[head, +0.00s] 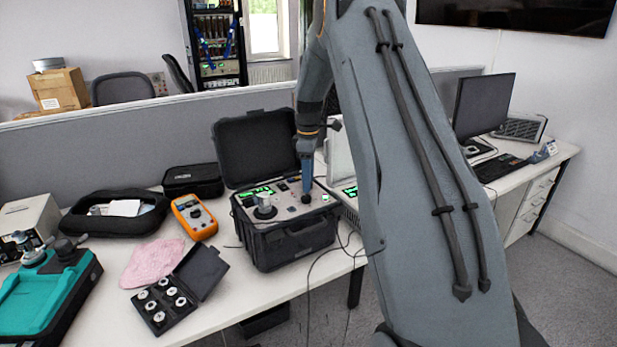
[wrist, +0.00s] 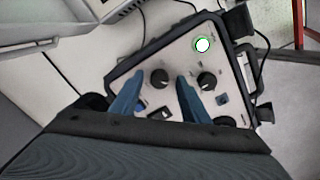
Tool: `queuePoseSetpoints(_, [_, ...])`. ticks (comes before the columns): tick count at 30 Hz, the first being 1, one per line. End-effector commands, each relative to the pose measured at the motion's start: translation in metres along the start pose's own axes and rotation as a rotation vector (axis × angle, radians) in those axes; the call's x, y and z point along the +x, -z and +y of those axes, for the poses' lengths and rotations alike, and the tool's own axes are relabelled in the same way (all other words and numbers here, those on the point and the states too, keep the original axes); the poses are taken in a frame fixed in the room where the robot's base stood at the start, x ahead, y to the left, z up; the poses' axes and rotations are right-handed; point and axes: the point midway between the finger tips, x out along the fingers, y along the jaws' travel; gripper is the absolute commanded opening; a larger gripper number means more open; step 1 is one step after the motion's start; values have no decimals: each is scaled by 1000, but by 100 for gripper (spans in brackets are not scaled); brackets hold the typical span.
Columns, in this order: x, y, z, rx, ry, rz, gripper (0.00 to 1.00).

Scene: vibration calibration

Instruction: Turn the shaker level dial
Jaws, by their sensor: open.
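The shaker unit is a black open case (head: 290,240) with a light control panel (head: 283,208) on the desk, its lid (head: 258,150) raised. My gripper (head: 306,192) points down over the panel's right part, close to a black dial (head: 306,199). In the wrist view, the open fingers (wrist: 160,76) stand either side of a black dial (wrist: 158,79), with gaps visible on both sides. A second black dial (wrist: 207,82) lies just outside the right finger. A third (wrist: 225,122) is partly covered. The labels are too small to read, and contact cannot be told.
A round post (head: 264,206) rises from the panel's left side; a green-ringed round part (wrist: 203,44) shows in the wrist view. An orange multimeter (head: 194,216), an open sensor box (head: 165,303) and a pink cloth (head: 151,262) lie left. Cables hang by the desk's front edge.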

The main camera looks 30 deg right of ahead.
Motion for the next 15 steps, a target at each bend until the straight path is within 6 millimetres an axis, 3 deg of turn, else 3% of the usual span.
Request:
queuePoseSetpoints(7, [1,0,0,0,0,0,42])
queuePoseSetpoints(12, [1,0,0,0,-1,0,13])
queuePoseSetpoints(15, [1,0,0,0,0,0,1])
